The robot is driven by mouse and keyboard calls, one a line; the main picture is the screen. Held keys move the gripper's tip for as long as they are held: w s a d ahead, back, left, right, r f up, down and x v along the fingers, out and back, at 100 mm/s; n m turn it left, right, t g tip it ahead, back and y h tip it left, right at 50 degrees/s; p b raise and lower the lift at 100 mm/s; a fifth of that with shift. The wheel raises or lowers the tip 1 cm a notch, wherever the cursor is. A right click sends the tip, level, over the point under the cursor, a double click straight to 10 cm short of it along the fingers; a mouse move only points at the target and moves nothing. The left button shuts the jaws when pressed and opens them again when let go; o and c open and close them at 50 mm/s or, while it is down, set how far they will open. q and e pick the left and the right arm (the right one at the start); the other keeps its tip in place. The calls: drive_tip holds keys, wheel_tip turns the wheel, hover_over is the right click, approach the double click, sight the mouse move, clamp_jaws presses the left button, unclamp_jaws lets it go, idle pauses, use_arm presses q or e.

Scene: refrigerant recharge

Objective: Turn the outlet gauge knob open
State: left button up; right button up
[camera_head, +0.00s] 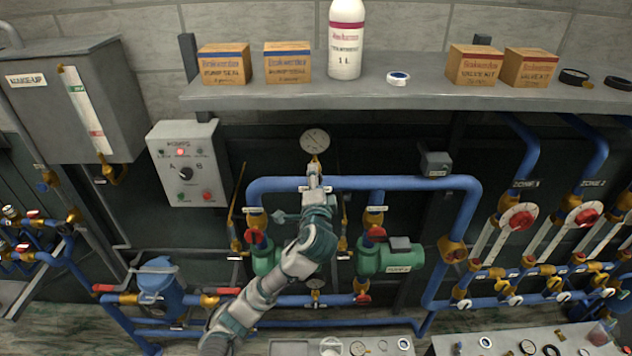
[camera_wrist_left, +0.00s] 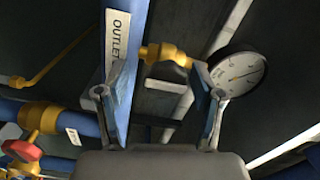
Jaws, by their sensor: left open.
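The outlet gauge (camera_head: 314,142) is a round white dial above the blue pipe, and it also shows at the right in the left wrist view (camera_wrist_left: 238,75). A brass fitting (camera_wrist_left: 166,54) sits beside the dial, in line with the gap between my fingers. I cannot tell which part of it is the knob. A white OUTLET label (camera_wrist_left: 117,35) is at the upper left, partly behind a finger. My left gripper (camera_head: 314,178) is just below the gauge. Its fingers (camera_wrist_left: 160,95) are open, one on each side of the fitting; contact is unclear. My right gripper is out of view.
A blue pipe (camera_head: 410,183) runs behind my gripper. A grey shelf (camera_head: 420,88) with boxes and a white bottle (camera_head: 346,40) is above. Green pumps (camera_head: 385,262) with red-handled valves are below. A control box (camera_head: 186,163) is at the left.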

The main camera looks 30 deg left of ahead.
use_arm(q)
drive_tip(key=v, duration=1.2)
drive_tip(key=shift+f, duration=0.15)
drive_tip(key=shift+w+f, duration=0.1)
